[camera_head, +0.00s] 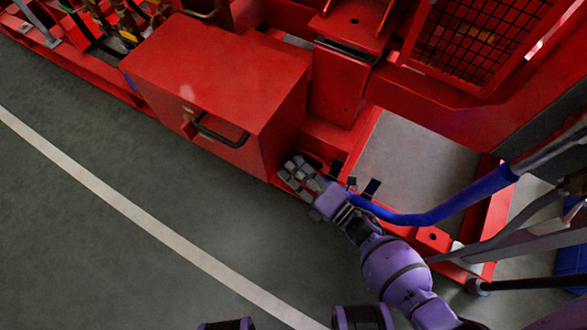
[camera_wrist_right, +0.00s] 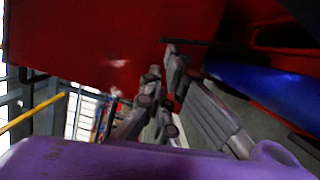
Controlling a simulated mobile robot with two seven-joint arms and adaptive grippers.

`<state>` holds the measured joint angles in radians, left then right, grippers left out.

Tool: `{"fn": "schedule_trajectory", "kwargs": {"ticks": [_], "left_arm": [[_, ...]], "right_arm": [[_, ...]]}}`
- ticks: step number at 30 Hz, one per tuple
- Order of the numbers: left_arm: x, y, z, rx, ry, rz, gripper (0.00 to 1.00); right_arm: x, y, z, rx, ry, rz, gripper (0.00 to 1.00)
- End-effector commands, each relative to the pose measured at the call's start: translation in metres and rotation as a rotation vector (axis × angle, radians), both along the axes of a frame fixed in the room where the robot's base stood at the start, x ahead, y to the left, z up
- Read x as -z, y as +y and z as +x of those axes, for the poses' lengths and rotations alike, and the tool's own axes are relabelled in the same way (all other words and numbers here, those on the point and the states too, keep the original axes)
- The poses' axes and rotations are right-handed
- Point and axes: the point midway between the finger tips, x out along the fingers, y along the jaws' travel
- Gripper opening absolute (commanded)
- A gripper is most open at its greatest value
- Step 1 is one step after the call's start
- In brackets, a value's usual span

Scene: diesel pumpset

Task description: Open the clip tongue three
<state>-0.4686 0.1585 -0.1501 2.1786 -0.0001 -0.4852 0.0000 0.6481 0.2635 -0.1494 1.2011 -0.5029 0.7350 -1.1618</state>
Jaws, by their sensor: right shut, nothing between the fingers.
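My right gripper (camera_head: 294,168) is shut and empty beside the lower right corner of the red box (camera_head: 215,85). In the right wrist view its closed fingers (camera_wrist_right: 165,75) are close to a red surface. Small dark clip pieces (camera_head: 371,188) stand along the blue hose (camera_head: 430,216), just right of the gripper. I cannot tell which of them is clip tongue three, or whether it is open. In the right wrist view a thin dark bar (camera_wrist_right: 190,41) lies just above the fingers, and the blue hose (camera_wrist_right: 265,85) runs at the right. My left gripper is not in view.
The red base frame (camera_head: 432,238) surrounds an open floor gap (camera_head: 415,160) to the right. The box has a dark handle (camera_head: 220,135) on its front. A mesh guard (camera_head: 475,40) stands at the top right. Open grey floor (camera_head: 170,235) with a white line lies at the left.

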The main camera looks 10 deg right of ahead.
Motion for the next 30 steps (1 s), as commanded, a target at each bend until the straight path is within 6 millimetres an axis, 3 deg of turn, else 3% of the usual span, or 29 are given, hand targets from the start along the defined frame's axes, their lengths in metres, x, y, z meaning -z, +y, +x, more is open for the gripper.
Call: {"fn": "schedule_trajectory", "kwargs": {"ticks": [5,13,30], "left_arm": [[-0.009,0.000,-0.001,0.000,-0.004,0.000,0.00],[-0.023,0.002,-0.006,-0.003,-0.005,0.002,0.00],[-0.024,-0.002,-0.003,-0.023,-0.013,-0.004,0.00]], "right_arm": [[-0.008,-0.003,0.005,0.001,-0.003,0.000,0.00],[-0.018,-0.011,0.015,-0.001,0.137,0.099,0.00],[-0.021,-0.018,0.025,0.000,0.184,0.134,0.00]]}}
